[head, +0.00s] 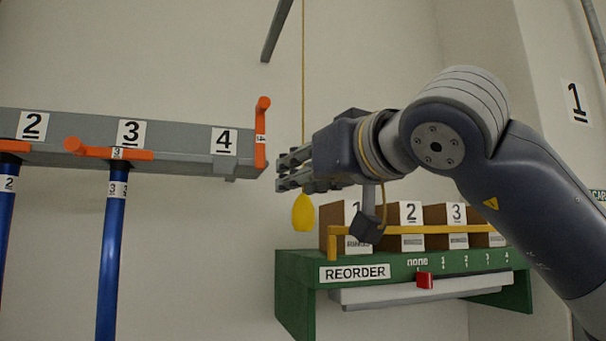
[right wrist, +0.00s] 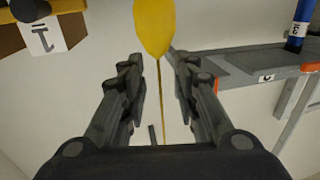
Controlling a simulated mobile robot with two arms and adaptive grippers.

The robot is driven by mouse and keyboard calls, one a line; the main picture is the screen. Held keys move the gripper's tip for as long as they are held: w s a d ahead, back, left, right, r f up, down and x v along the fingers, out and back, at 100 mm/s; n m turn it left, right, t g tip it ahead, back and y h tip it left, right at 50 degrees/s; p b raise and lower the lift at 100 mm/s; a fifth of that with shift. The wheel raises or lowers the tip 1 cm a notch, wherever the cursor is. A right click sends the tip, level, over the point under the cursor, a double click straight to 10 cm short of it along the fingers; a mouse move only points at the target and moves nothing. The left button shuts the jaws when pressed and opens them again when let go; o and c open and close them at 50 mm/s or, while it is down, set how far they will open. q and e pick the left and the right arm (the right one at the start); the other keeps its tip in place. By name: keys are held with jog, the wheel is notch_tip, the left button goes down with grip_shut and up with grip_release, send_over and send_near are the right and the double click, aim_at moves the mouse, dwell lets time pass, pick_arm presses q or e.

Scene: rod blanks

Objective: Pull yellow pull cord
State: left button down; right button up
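A thin yellow cord (head: 303,70) hangs straight down in front of the wall, with a yellow teardrop-shaped pull handle (head: 303,213) at its lower end. My right gripper (head: 287,171) is at the cord's height just above the handle, its fingers pointing left. In the right wrist view the handle (right wrist: 154,27) is at the top and the cord (right wrist: 161,95) runs between the spread fingers of my right gripper (right wrist: 157,78). The gripper looks open, with gaps on both sides of the cord. My left gripper is not in view.
A grey rail (head: 180,146) with orange hooks and blue rods (head: 110,255) is at left. A green REORDER shelf (head: 292,280) with numbered boxes (head: 437,215), a yellow bar and a red slider (head: 424,280) is below right. Bare wall lies between them.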

jog(key=v, duration=1.2)
